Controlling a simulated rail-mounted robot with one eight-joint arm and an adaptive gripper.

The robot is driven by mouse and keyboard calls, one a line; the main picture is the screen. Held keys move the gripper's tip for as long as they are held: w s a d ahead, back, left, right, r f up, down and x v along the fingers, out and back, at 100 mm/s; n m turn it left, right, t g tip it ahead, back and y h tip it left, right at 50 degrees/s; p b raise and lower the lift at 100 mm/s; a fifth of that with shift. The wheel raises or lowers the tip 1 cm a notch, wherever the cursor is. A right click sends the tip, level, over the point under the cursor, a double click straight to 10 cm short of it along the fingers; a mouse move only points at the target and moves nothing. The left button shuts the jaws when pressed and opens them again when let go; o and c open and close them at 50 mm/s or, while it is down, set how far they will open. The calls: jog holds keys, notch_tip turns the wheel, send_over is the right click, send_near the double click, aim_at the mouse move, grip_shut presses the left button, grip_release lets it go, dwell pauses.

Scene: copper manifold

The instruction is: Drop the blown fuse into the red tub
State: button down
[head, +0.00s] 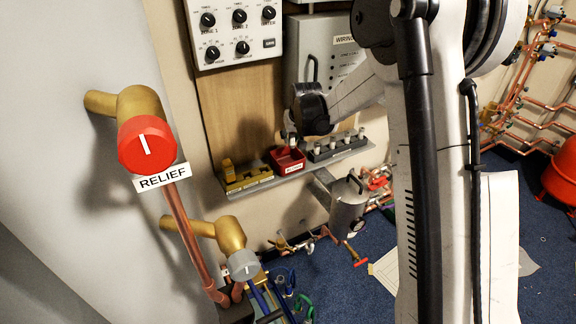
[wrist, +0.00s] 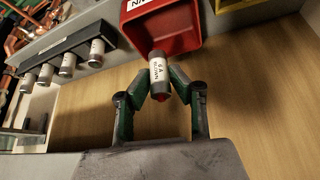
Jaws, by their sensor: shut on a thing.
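In the wrist view my gripper (wrist: 159,92) is shut on the blown fuse (wrist: 158,72), a small cylinder with a white label reading "6 A BLOWN" and dark end caps. The red tub (wrist: 168,30) is just beyond the fuse in that view, with its open side partly showing. In the head view the red tub (head: 288,160) sits on the wall shelf. My gripper (head: 290,138) is close above the tub there, mostly hidden by my wrist. The fuse cannot be made out clearly in the head view.
A dark rack (head: 336,147) with several fuses stands right of the tub on the shelf (head: 262,188); it also shows in the wrist view (wrist: 62,52). A yellow holder (head: 245,177) stands left of the tub. The grey wiring box (head: 318,50) is on the wall above.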

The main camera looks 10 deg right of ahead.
jog(key=shift+f+b, duration=1.4)
jog(key=shift+f, duration=1.55)
jog(key=c, duration=1.5)
grip_release()
jog(key=v, duration=1.2)
